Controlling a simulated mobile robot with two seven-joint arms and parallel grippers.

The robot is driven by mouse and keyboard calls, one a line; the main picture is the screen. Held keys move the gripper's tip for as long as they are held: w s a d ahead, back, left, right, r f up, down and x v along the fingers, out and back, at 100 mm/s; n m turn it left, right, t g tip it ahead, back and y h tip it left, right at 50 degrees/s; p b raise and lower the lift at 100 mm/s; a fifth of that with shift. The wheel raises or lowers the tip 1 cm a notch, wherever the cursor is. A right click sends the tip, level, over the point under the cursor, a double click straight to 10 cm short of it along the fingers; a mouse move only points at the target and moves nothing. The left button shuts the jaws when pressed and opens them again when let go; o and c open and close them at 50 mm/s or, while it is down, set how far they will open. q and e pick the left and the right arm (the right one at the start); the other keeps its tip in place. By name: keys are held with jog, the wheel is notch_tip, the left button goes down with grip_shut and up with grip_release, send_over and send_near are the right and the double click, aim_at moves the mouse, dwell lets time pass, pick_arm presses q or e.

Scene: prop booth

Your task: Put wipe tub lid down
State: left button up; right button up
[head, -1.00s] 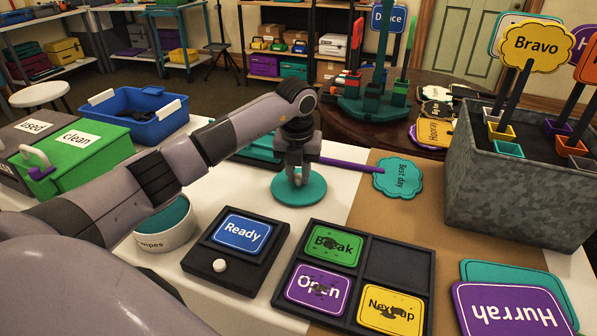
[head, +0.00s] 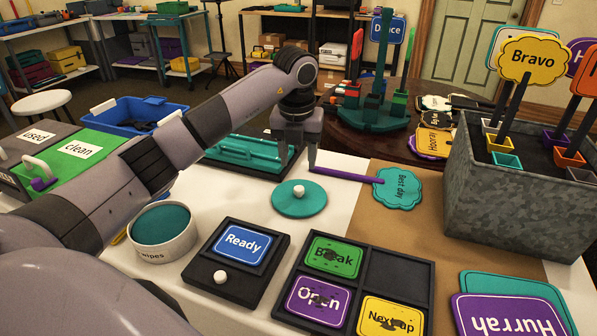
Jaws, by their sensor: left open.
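The wipe tub lid (head: 299,199), a round teal disc with a white knob, lies flat on the white cloth of the table. The wipe tub (head: 162,233), white with teal inside, stands uncovered to the left and nearer. My left gripper (head: 297,160) is open and empty, above and behind the lid, apart from its knob. One finger is close to the purple stick of the "Best day" sign (head: 398,188); I cannot tell whether they touch. My right gripper is not in view.
A "Ready" stand (head: 238,262) and a tray (head: 368,285) of stained signs are in front of the lid. A teal rack (head: 248,155) stands behind it at left. A grey planter (head: 520,200) of signs is at right. Green and dark boxes are at left.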

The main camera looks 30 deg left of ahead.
pick_arm(q)
jog(key=r, duration=0.4)
jog(key=shift+s+d, duration=0.1)
jog(key=shift+s, duration=0.15)
jog(key=shift+f, duration=0.1)
